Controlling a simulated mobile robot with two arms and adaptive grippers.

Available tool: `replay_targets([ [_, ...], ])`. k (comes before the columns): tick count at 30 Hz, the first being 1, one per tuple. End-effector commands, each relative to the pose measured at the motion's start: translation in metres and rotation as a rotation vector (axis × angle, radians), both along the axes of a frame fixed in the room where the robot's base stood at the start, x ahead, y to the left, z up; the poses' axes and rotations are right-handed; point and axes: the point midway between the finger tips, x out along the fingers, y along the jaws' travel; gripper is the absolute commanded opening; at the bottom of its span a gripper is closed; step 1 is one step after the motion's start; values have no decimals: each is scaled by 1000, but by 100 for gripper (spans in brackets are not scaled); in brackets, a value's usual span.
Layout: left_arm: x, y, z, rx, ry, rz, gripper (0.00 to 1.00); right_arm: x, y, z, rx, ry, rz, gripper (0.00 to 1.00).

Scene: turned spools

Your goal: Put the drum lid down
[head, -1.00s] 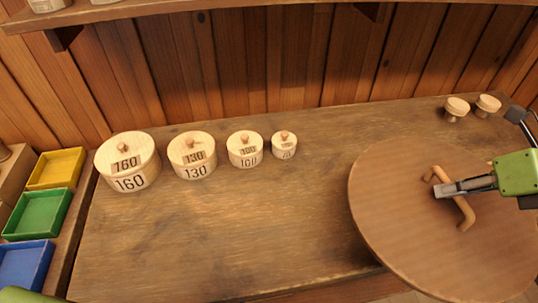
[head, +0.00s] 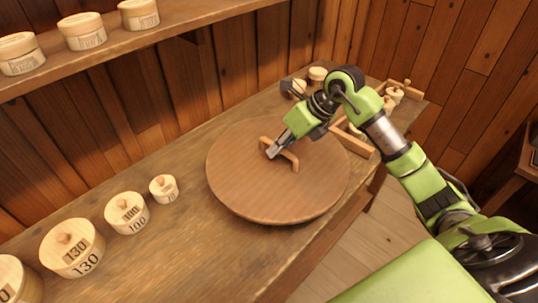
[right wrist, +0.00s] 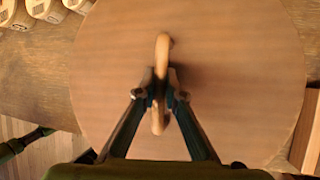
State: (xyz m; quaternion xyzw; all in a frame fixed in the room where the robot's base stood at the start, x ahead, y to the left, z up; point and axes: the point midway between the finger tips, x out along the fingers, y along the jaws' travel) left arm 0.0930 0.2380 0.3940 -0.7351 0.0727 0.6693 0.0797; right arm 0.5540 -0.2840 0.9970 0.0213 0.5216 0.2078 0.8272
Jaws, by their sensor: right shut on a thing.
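The drum lid (head: 240,185) is a large round brown wooden disc with a bar handle (head: 290,160) on top. In the head view it lies flat over the middle of the bench, its near right part at the bench's front edge. I cannot tell whether it touches the bench top. My right gripper (head: 272,152) is shut on the handle. In the right wrist view the fingers (right wrist: 160,92) pinch the handle (right wrist: 162,50) from both sides, and the lid (right wrist: 230,60) fills most of the picture. My left gripper is out of view.
Round numbered boxes, among them the 130 box (head: 72,250) and the 100 box (head: 127,212), stand left of the lid on the bench (head: 165,250). Small turned pieces (head: 317,75) stand behind it. A wooden frame (head: 352,140) is to its right. A shelf (head: 120,45) hangs above.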

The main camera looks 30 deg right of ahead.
Motion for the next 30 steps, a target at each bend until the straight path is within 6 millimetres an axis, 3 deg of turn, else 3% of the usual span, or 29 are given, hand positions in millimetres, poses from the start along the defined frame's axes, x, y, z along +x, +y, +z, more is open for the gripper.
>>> replay_targets([
  [9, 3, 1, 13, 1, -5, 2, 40, 33, 2, -39, 2, 0, -2, 0],
  [14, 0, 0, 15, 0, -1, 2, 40, 39, 3, -48, 1, 1, 0, 0],
  [21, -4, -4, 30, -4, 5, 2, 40, 40, 3, -75, 2, 1, -1, 0],
  [29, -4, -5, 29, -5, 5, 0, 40, 40, 3, -80, -1, -1, 0, 0],
  [30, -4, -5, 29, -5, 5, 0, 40, 39, 3, -83, -2, 6, 0, 20],
])
